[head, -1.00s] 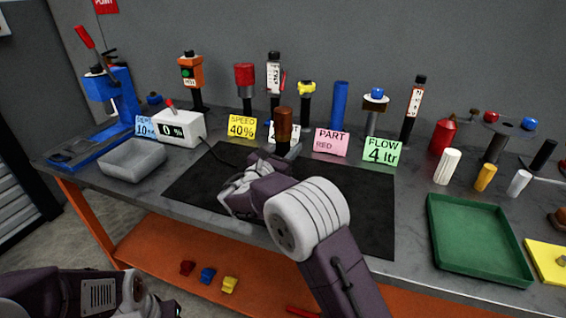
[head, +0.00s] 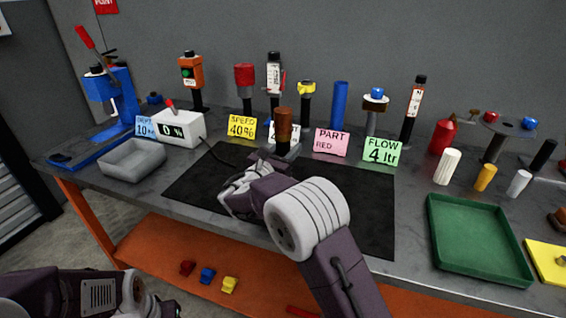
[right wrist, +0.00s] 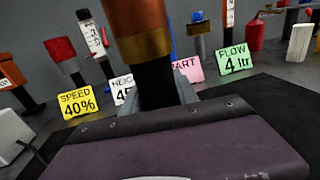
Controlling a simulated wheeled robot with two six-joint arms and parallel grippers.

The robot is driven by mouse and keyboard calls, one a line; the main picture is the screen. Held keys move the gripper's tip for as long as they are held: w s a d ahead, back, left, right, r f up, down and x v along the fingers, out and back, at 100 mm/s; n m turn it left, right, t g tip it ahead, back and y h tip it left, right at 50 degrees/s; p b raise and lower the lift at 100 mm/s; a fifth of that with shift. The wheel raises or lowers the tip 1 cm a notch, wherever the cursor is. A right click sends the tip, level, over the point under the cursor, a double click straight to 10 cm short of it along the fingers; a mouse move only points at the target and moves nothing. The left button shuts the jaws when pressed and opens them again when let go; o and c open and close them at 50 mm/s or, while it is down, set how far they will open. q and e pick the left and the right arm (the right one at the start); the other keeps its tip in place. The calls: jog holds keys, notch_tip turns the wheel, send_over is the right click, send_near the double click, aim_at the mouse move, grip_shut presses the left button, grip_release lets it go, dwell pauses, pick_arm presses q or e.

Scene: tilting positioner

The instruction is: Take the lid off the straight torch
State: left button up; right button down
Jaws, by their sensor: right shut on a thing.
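A piece with a brown, copper-banded top (head: 284,122) and a black stem stands upright above the dark mat. It fills the upper middle of the right wrist view, its brown top (right wrist: 140,30) above its black stem (right wrist: 157,88). I cannot tell for sure whether it is the straight torch or its lid. My right gripper (head: 286,149) is shut on the black stem, below the brown top. The gripper's far side and the stem's lower end are hidden. My left arm shows at the bottom left of the head view, but its gripper is not seen.
The black mat (head: 345,210) is mostly clear. Behind it stand cards such as the pink one (head: 331,142) and several upright tools, including a blue cylinder (head: 339,105). A grey bin (head: 132,163) is at left, a green tray (head: 478,243) at right.

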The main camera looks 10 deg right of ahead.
aim_at(288, 135)
jog(key=shift+r, duration=0.15)
dwell(0.4)
notch_tip(288, 135, up, 4)
jog(key=shift+p, duration=0.7)
jog(key=s+d+r, duration=0.6)
jog(key=s+d, duration=0.1)
jog(key=s, duration=0.1)
jog(key=shift+s+d+r, duration=0.3)
jog(key=shift+d+r, duration=0.1)
